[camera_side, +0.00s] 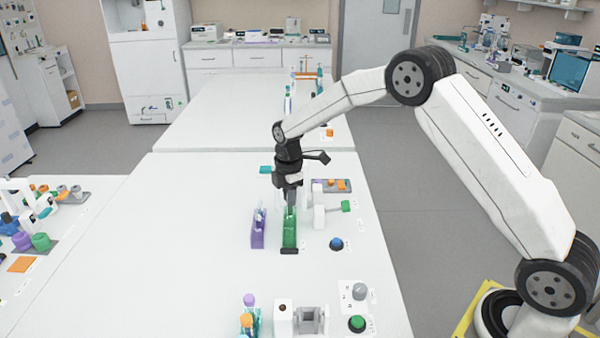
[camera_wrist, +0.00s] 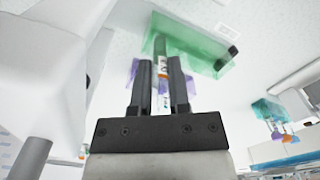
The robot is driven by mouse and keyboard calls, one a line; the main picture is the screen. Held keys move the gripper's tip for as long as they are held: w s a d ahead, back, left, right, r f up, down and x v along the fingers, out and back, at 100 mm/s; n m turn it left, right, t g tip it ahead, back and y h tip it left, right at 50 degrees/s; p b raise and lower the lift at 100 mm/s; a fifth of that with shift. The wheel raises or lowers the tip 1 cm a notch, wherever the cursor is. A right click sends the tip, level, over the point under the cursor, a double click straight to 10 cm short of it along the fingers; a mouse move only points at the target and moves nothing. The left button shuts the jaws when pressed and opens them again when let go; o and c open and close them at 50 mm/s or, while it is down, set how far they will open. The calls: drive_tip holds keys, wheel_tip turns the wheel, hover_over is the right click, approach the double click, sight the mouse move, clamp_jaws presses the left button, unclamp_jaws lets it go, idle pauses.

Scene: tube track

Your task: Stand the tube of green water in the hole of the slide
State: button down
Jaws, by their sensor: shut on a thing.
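My gripper (camera_side: 290,207) points down over the green see-through rack (camera_side: 289,232) near the middle of the table. In the wrist view my gripper (camera_wrist: 160,72) is shut on a thin tube (camera_wrist: 162,66) with an orange and white band. The tube stands between the fingers, in front of the green rack (camera_wrist: 207,56). I cannot tell whether its lower end is inside the rack, and its water colour is unclear. A white block with a dark hole (camera_side: 283,309) stands near the front beside a grey U-shaped part (camera_side: 312,320); I cannot tell whether this is the slide.
A purple rack (camera_side: 258,230) stands just left of the green rack. A blue button (camera_side: 336,244) and a green button (camera_side: 357,324) are nearer the front.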

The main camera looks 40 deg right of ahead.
drive_tip(key=shift+f, duration=0.2)
idle(0.3)
drive_tip(key=c, duration=0.5)
unclamp_jaws()
drive_tip(key=shift+r, duration=3.9)
